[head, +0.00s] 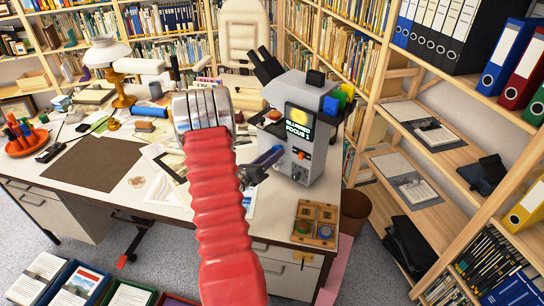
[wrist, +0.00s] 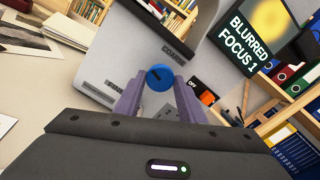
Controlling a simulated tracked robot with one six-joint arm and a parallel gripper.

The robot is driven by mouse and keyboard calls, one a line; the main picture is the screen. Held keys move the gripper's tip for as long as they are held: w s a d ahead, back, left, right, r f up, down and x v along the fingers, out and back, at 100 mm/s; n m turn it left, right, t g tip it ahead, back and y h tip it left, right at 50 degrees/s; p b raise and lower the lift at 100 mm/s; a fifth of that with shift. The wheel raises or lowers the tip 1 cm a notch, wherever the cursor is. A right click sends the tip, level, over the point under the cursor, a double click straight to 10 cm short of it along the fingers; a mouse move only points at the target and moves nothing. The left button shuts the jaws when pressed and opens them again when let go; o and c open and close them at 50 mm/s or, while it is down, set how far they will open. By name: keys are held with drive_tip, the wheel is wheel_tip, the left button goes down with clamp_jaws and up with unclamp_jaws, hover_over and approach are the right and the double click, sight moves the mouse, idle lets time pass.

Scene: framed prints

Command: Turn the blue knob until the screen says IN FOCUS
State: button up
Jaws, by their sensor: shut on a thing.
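The blue knob (wrist: 159,77) is on the side of the grey microscope-like device (head: 313,122), below the word COARSE. My gripper (wrist: 160,90) has its two purple fingers on either side of the knob, shut on it. A dark mark shows on the knob's face. The screen (head: 298,122) reads BLURRED FOCUS 1. The wrist view also shows this screen (wrist: 262,30), with a blurry yellow blob above the words.
An orange switch (wrist: 207,98) marked OFF is close to the right finger. A wooden tray (head: 315,222) with round pieces sits at the desk's front right corner. A lamp (head: 108,60) and papers crowd the desk. Shelves (head: 440,150) stand to the right.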

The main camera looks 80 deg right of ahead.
drive_tip(key=shift+m, duration=0.5)
drive_tip(key=shift+s+m, duration=0.2)
drive_tip(key=shift+m, duration=8.6)
drive_tip(key=o, duration=1)
drive_tip(key=shift+w, duration=0.15)
drive_tip(key=shift+o, duration=0.2)
